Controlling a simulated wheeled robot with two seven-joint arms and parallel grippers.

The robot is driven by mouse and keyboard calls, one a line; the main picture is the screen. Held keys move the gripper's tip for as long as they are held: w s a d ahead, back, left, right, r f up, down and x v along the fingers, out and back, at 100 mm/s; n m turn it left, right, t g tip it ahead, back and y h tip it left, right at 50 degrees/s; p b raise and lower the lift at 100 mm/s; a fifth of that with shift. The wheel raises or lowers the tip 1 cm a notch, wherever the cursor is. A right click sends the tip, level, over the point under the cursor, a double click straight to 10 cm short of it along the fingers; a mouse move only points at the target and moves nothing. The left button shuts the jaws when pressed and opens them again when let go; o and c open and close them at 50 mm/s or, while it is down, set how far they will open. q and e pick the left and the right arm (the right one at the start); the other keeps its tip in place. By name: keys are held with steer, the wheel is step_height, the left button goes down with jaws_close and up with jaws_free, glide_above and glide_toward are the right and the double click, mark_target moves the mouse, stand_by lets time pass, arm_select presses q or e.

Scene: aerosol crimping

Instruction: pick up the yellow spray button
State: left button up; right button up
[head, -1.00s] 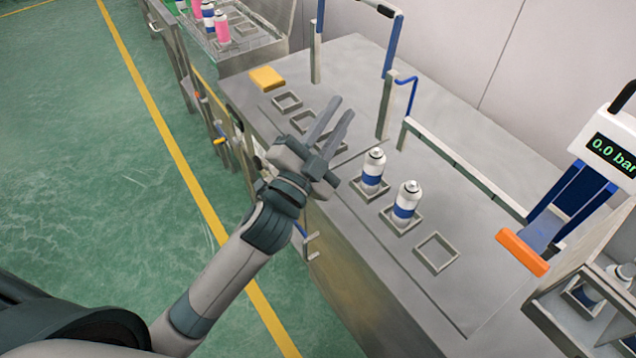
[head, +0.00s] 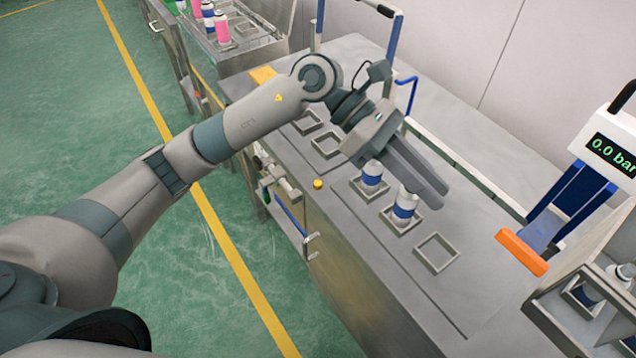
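A small yellow spray button (head: 318,184) lies on the steel bench near its front edge, left of the cans. My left gripper (head: 438,198) is to the right of it, above the bench, with its fingers pointing down to the right. The fingers overlap in this view, so I cannot tell if they are open or shut. I see nothing held between them. My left fingers pass in front of or over the tops of two white-and-blue cans, (head: 371,180) and (head: 404,212), which stand in square holders. My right gripper is not in view.
An empty square holder (head: 436,253) is right of the cans, and more empty holders are to their left. A yellow block (head: 263,74), partly hidden by my arm, lies at the far left. A blue-railed frame stands behind. A gauge (head: 612,152) and an orange bar (head: 522,252) are at right.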

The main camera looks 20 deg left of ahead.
mark_target(317, 182)
arm_select(q)
steer(key=w+a+t+y, duration=0.1)
steer(key=w+a+y, duration=0.2)
steer(key=a, duration=0.4)
steer(key=w+a+f+t+y, duration=0.1)
steer(key=w+a+y, duration=0.3)
steer(key=a, duration=0.3)
steer(key=w+a+t+y, duration=0.2)
steer(key=w+a+y, duration=0.2)
steer(key=a, duration=0.3)
steer(key=shift+w+a+f+m+y, duration=0.25)
steer(key=shift+a+f+m+y, duration=0.15)
steer(key=shift+y, duration=0.1)
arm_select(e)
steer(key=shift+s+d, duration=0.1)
arm_select(q)
steer(key=shift+d+f, duration=0.1)
